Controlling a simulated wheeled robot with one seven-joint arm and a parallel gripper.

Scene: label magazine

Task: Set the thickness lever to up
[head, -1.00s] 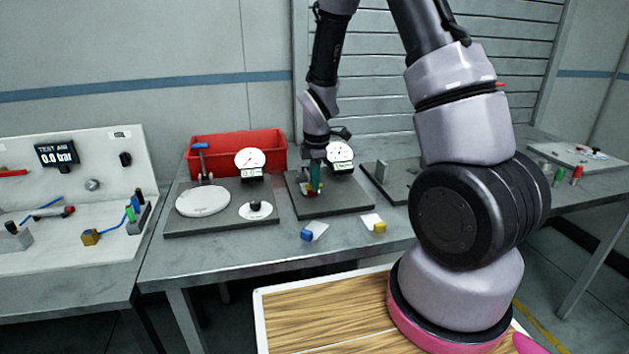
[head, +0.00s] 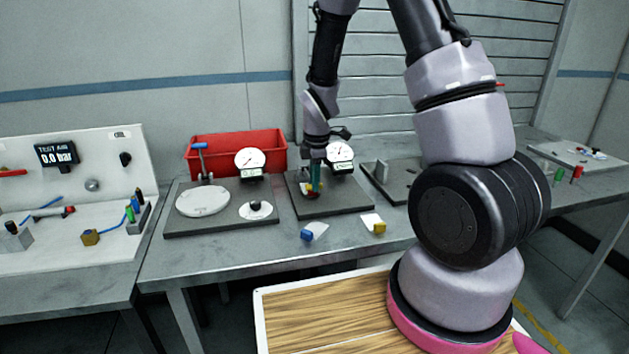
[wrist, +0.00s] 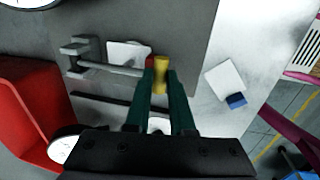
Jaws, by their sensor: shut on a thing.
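The lever, a grey bar (wrist: 110,68) with a yellow knob (wrist: 160,72) at its end, shows in the wrist view. It runs from a grey bracket (wrist: 82,52) towards my gripper. My gripper (wrist: 160,82) has two dark green fingers, shut on the yellow knob. In the head view my gripper (head: 314,184) is low over the middle dark plate (head: 345,203), with the yellow knob (head: 316,187) at its fingertips. A dial gauge (head: 340,151) stands behind. The fingers hide part of the knob, and the lever's exact angle is hard to tell.
The left dark plate carries a white disc (head: 203,201) and another dial (head: 250,159). A red bin (head: 262,143) stands behind. White pieces with a blue block (head: 306,235) and a yellow block (head: 379,228) lie near the table's front edge. A white pad (wrist: 128,53) lies beside the lever.

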